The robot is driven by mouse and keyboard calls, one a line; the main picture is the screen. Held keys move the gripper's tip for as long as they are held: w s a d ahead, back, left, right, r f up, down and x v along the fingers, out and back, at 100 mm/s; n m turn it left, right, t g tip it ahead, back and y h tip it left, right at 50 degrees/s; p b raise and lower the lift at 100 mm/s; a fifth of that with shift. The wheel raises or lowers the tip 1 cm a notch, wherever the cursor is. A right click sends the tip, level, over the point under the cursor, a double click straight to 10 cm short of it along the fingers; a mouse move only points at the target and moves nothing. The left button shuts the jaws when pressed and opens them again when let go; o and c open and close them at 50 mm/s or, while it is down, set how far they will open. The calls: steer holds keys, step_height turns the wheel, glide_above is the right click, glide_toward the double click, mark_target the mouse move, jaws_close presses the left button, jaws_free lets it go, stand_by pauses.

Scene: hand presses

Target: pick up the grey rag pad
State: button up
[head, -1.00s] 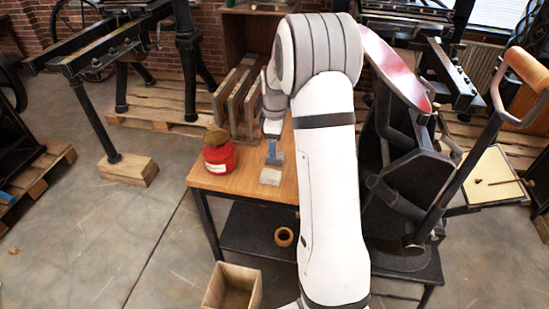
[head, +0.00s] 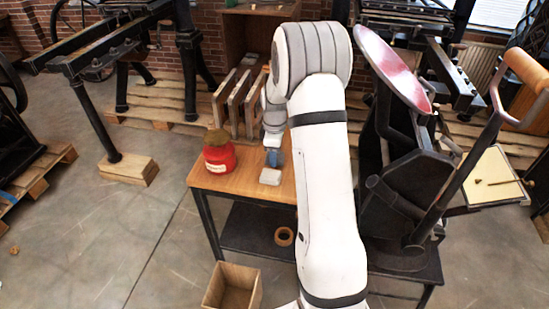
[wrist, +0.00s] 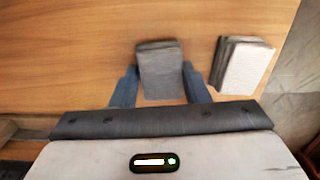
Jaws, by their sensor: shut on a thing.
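The grey rag pad (wrist: 160,72) is a dark grey folded block between the two blue fingers of my gripper (wrist: 160,86) in the wrist view. My gripper is shut on it, with a finger at each side. Whether the pad touches the wooden tabletop is hard to tell. In the head view my gripper (head: 272,158) is small, over the table's left part, and the held pad cannot be told clearly there.
A second, paler pad (wrist: 246,70) lies to the right in the wrist view, near the table edge; it also shows in the head view (head: 270,177). A red jar (head: 219,157) stands left of my gripper. Upright framed boards (head: 237,105) stand behind. A press with a red disc (head: 393,70) stands right.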

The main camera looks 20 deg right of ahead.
steer(key=c, duration=0.3)
step_height(320, 180, up, 10)
stand_by(0.5)
